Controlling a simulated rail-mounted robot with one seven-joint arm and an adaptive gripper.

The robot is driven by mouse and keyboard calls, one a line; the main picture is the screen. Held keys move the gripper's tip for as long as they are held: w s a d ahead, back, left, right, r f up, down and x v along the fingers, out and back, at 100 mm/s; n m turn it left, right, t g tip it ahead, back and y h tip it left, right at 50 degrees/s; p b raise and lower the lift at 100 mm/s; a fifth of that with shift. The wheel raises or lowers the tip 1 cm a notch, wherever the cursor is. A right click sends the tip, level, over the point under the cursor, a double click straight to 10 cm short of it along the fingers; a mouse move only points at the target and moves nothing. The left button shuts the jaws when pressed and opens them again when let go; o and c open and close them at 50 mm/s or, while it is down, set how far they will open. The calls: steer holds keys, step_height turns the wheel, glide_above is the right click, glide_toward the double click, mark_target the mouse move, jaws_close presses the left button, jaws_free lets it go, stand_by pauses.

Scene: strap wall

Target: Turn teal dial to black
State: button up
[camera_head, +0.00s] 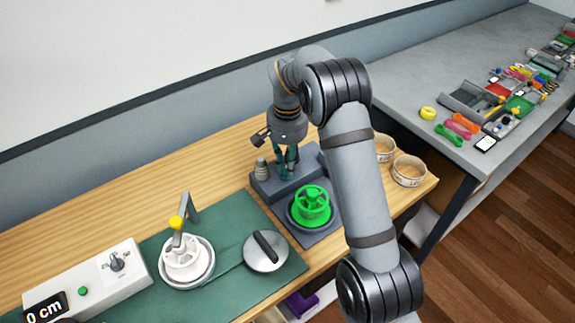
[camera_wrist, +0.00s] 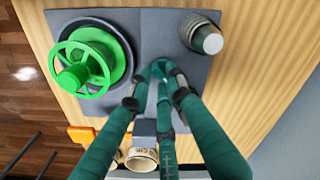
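My gripper (camera_head: 287,172) points down over the dark grey base block (camera_head: 264,188), with its dark teal fingers close to the top of the block. In the wrist view my gripper (camera_wrist: 160,88) has its fingers converging around a small teal round part (camera_wrist: 160,67), which looks like the teal dial. The fingers hide much of it. I cannot tell whether they touch or grip it. No black mark for the dial can be made out.
A bright green handwheel (camera_head: 312,206) and a grey knob (camera_head: 262,168) flank the gripper; both also show in the wrist view. A white wheel (camera_head: 186,262), a silver disc with a black handle (camera_head: 266,250) and a white box (camera_head: 87,282) stand left. Bowls (camera_head: 408,170) are at right.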

steer(key=o, duration=0.4)
steer(key=shift+c, duration=0.2)
step_height(320, 180, up, 12)
stand_by(0.4)
stand_by(0.3)
step_height(320, 180, down, 12)
steer(key=shift+f, duration=0.1)
stand_by(0.5)
